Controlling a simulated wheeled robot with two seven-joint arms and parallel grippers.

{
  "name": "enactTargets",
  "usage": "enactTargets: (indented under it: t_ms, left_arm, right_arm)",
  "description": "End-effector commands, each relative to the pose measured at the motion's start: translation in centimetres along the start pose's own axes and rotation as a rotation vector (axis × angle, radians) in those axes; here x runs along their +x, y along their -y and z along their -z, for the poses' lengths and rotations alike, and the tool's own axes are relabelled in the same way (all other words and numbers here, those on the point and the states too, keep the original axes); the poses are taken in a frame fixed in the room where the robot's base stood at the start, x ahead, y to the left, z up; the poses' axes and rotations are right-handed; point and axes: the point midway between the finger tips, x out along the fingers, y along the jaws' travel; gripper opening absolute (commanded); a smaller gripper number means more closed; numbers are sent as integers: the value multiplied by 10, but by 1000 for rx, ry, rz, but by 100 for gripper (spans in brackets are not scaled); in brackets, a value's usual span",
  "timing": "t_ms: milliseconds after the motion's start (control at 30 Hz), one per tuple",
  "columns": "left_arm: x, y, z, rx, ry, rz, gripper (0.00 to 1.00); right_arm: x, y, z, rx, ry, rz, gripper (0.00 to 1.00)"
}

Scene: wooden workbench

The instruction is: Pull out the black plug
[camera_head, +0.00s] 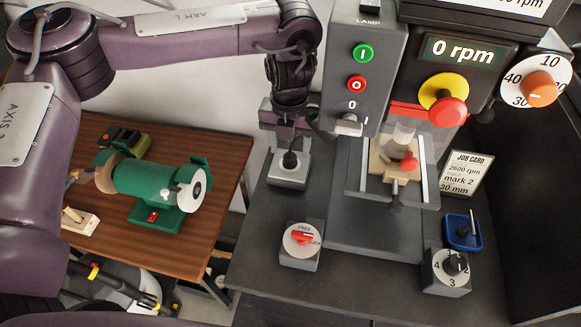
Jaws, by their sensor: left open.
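The black plug (290,160) sits upright in a light grey socket box (288,178) on the dark bench, left of the drill press. My left gripper (293,125) comes down from above and behind the plug. It is open and empty. Its fingers appear just above the plug, and I cannot tell whether they touch it. Part of the cable above the plug is hidden by the gripper. My right gripper is not in view.
A grey switch column (365,65) stands close right of my left gripper, beside the drill press table (380,215). A box with a red knob (302,238) is in front. A green grinder (150,185) stands on the wooden bench at left.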

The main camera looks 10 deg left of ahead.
Motion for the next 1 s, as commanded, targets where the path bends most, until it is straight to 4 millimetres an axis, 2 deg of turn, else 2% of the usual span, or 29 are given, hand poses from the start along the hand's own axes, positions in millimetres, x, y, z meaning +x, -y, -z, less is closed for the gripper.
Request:
enactTargets:
  t_ms: [33,100,267,500,1000]
  left_arm:
    - [12,0,0,-1,-1,1,54]
    - [20,0,0,-1,-2,1,54]
    - [31,0,0,-1,0,1,54]
    - [32,0,0,0,0,1,54]
    - [32,0,0,0,-2,1,54]
  right_arm:
    - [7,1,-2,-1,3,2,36]
    - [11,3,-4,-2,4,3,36]
    - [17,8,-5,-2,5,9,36]
    - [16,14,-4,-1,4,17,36]
    - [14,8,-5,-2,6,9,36]
